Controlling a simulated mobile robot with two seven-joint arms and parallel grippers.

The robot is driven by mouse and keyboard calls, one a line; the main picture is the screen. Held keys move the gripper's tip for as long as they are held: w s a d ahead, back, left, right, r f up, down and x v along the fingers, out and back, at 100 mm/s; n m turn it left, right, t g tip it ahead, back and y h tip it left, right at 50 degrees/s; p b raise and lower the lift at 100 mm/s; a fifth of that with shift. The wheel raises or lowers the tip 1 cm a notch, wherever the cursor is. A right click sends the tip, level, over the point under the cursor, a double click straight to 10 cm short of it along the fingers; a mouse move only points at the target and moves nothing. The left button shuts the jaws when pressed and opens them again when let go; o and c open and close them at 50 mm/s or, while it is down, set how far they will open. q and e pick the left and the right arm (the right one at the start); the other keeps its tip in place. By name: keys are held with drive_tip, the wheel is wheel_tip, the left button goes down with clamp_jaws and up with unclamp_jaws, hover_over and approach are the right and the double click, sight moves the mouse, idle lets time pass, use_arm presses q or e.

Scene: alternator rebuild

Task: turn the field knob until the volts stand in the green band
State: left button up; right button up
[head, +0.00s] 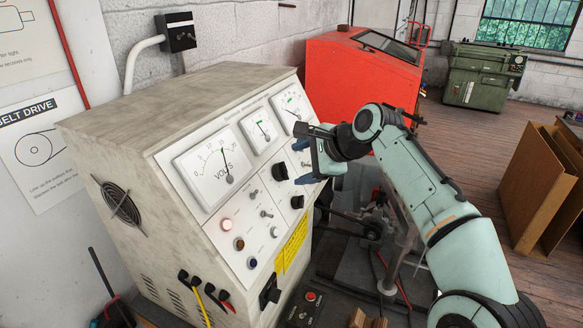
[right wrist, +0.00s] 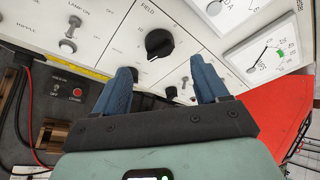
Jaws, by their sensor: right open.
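In the head view my right gripper (head: 314,172) is by the panel's right side. My left gripper is out of view.
A lamp-on toggle (right wrist: 68,46) is left of the field knob. A red cabinet (head: 350,75) stands behind.

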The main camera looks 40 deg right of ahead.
drive_tip(key=v, duration=0.7)
drive_tip(key=shift+r, duration=0.1)
idle(0.4)
